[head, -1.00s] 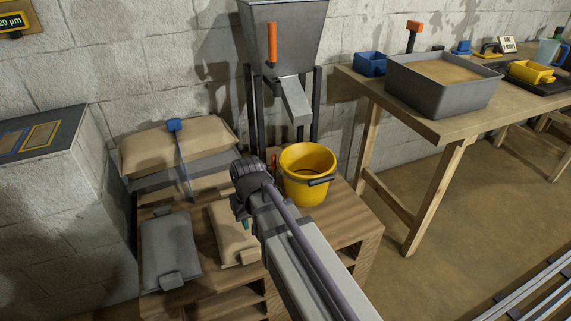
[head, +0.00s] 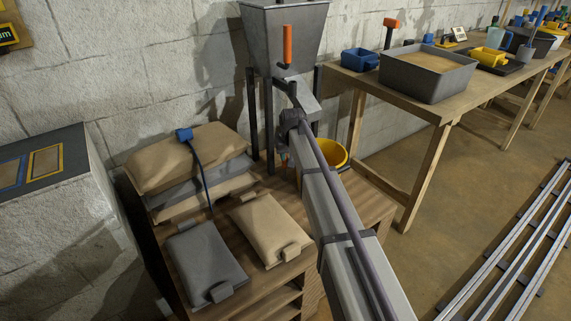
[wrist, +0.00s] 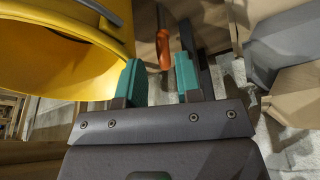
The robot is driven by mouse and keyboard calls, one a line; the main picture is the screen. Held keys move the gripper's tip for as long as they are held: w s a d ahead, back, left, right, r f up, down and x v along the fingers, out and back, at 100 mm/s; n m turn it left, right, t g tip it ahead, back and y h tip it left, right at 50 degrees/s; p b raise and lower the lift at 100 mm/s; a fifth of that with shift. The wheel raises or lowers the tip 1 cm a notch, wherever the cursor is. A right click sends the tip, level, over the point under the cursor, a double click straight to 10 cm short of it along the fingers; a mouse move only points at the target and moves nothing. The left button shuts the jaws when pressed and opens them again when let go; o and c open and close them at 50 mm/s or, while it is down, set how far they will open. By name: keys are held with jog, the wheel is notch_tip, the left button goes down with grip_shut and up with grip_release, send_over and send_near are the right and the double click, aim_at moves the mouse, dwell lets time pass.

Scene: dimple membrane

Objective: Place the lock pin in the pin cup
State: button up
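My gripper (wrist: 160,82) is open and empty in the wrist view, its two teal fingertips apart. A small orange piece with a dark end (wrist: 165,50) shows beyond and between the fingertips, not touched as far as I can see. It may be the lock pin, but I cannot be sure. In the head view my arm hides most of the gripper, which is low beside the yellow bucket (head: 332,151). The bucket also fills the upper left of the wrist view (wrist: 60,75). I cannot pick out the pin cup with certainty; a blue open container (head: 360,61) stands on the workbench.
A grey hopper (head: 261,32) with an orange lever (head: 287,45) and a spout stands above the bucket. The workbench (head: 450,100) holds a grey sand tray (head: 400,78). Floor rails (head: 520,240) run at right.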

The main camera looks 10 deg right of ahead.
send_over(285, 168)
jog(key=shift+s, duration=0.3)
jog(key=b+x, duration=0.5)
jog(key=shift+s+d+f, duration=0.1)
jog(key=shift+f, duration=0.15)
jog(key=shift+r, duration=0.3)
grip_shut()
